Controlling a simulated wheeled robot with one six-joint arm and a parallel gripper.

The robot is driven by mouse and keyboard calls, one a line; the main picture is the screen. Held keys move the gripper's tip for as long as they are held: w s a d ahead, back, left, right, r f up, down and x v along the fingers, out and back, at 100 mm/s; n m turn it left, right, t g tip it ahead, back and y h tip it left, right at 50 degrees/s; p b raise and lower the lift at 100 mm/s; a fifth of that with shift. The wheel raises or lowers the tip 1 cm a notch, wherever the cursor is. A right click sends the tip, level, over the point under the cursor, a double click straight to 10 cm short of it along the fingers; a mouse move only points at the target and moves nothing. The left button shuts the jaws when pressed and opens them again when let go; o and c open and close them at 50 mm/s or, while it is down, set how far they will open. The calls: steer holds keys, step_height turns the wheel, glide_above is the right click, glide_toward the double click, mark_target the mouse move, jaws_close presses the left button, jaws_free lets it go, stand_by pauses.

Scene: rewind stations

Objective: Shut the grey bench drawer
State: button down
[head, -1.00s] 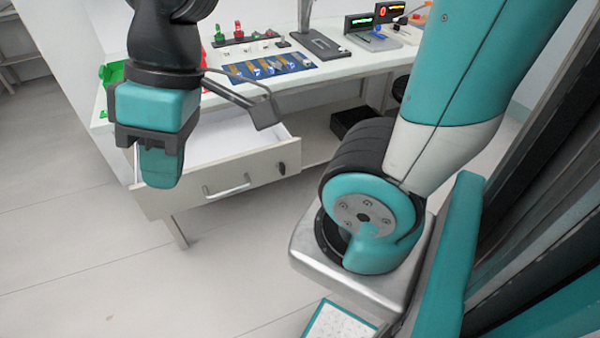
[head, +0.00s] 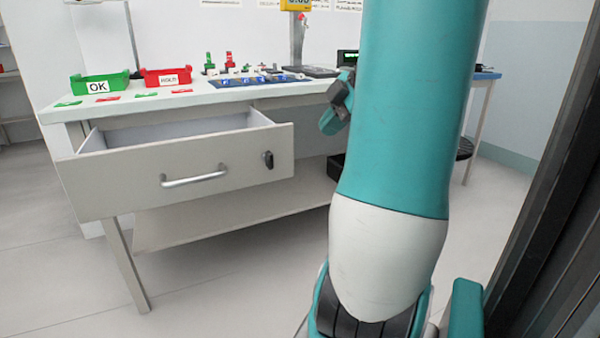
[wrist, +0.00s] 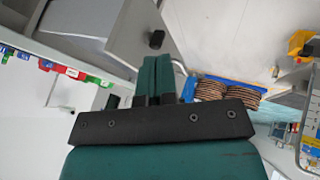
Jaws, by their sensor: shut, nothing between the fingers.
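The grey bench drawer (head: 130,183) sticks out open from under the bench top in the head view. Its front has a silver bar handle (head: 194,177) and a dark lock knob (head: 267,160). Its white inside looks empty where I can see it. The drawer front also shows in the wrist view (wrist: 132,35), at the upper left. In the head view my arm hides most of the gripper.
The bench top (head: 215,95) carries a green OK bin (head: 98,84), a red bin (head: 165,78) and several small parts. A lower shelf (head: 230,208) lies under the drawer. The floor in front of the drawer is clear. A dark box (head: 336,167) stands right of the drawer.

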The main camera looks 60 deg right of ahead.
steer(key=b, duration=0.5)
glide_toward(287, 161)
steer(key=shift+x, duration=2.85)
